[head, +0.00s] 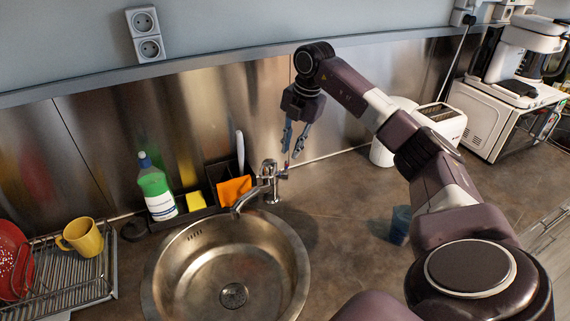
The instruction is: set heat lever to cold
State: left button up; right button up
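The metal faucet (271,188) stands behind the sink (165,270), with its spout reaching over the basin. A small lever (283,173) sticks out at the right side of the faucet body. My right gripper (292,152) hangs with its fingers pointing down, just above and slightly right of this lever. Its two bluish fingers are apart and nothing shows between them. I cannot tell whether a fingertip touches the lever. My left gripper is not in view.
Behind the sink, a dark caddy holds a green and white bottle (156,190), a yellow sponge (195,200) and an orange cloth (234,190). A dish rack (75,293) with a yellow mug stands left. A toaster (440,122) and a blue cup (400,225) are right.

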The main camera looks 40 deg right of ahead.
aim_at(287, 163)
jog(key=p+x, duration=0.2)
jog(key=x, duration=0.5)
jog(key=shift+r, duration=0.1)
grip_shut()
